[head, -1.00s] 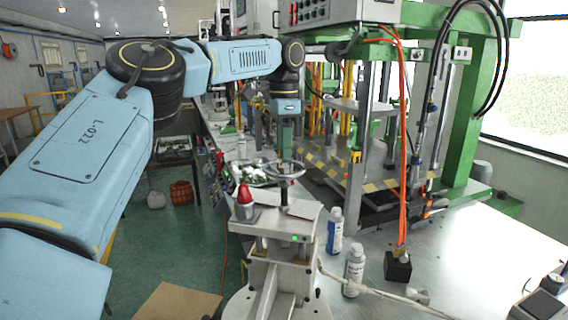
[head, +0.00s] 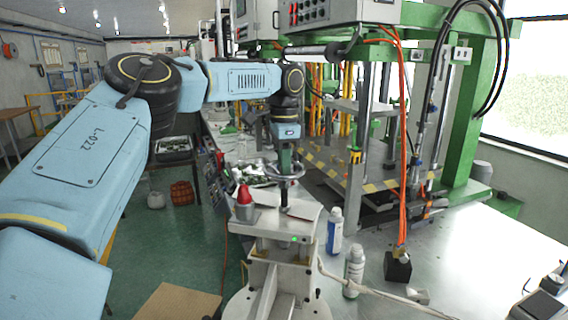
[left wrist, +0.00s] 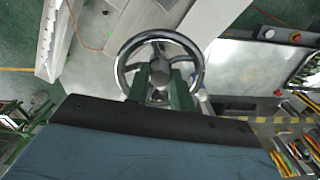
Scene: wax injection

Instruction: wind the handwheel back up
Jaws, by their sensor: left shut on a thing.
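The handwheel (head: 284,171) is a metal ring on top of a vertical screw (head: 284,194) over a pale machine stand (head: 277,223). My left gripper (head: 284,164) points straight down onto the wheel from above. In the left wrist view the wheel's rim (left wrist: 122,62) circles the two green fingers of the gripper (left wrist: 160,82). They are shut on the hub at the wheel's middle, between the spokes. The arm hides the near part of the wheel in that view. My right gripper is not in view.
A red-topped part (head: 245,195) stands left of the screw on the stand. A green-framed press (head: 467,120) rises behind. An orange hose (head: 404,150) hangs there.

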